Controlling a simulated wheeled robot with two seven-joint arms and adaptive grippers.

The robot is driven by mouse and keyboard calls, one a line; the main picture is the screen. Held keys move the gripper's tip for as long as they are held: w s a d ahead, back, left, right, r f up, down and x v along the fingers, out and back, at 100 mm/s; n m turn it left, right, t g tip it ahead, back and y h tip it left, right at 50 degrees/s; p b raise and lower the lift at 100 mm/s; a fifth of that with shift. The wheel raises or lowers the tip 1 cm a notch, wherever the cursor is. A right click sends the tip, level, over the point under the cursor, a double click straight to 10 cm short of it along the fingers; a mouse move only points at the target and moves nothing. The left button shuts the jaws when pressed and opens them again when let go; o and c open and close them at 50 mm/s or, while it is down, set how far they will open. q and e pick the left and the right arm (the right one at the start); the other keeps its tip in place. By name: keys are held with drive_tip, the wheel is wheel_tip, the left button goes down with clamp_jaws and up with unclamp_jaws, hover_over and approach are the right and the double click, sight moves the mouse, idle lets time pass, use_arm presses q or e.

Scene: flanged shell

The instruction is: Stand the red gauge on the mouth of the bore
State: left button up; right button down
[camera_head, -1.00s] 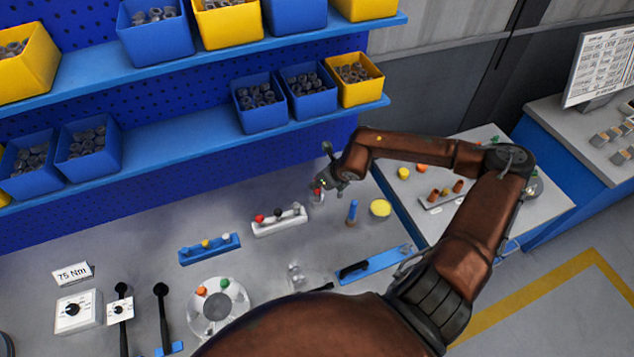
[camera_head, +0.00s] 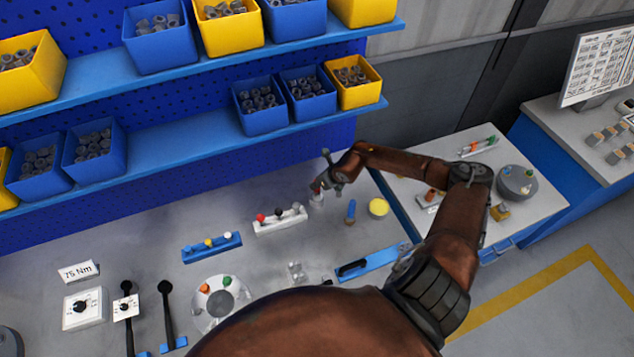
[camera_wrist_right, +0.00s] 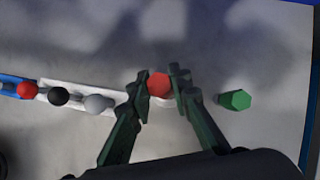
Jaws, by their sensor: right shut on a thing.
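The red gauge (camera_wrist_right: 158,85) shows its red hexagonal top in the right wrist view. My right gripper (camera_wrist_right: 163,87) is shut on it, one finger on each side. In the head view my right gripper (camera_head: 322,184) is over the back of the bench, with a little red (camera_head: 316,187) at its fingers. A pale short piece shows just below; I cannot tell whether it is part of the gauge. A round grey flanged part (camera_head: 219,312) with orange and green knobs sits at the front of the bench. I cannot make out the bore's mouth. My left gripper is out of view.
A white rack (camera_head: 282,226) with red, black and grey knobs stands left of the gripper. A blue post (camera_head: 351,210) and a yellow disc (camera_head: 379,207) stand to its right. A green hexagonal top (camera_wrist_right: 236,100) is close by. Shelves with bins (camera_head: 258,104) overhang behind.

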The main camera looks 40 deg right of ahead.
drive_tip(key=c, duration=2.2)
unclamp_jaws()
drive_tip(key=shift+f, duration=0.2)
drive_tip(key=o, duration=0.4)
drive_tip(key=shift+r, duration=0.1)
drive_tip(key=shift+o, duration=0.2)
drive_tip(key=shift+r, duration=0.15)
drive_tip(key=b+v, duration=0.1)
drive_tip(key=v, duration=1.1)
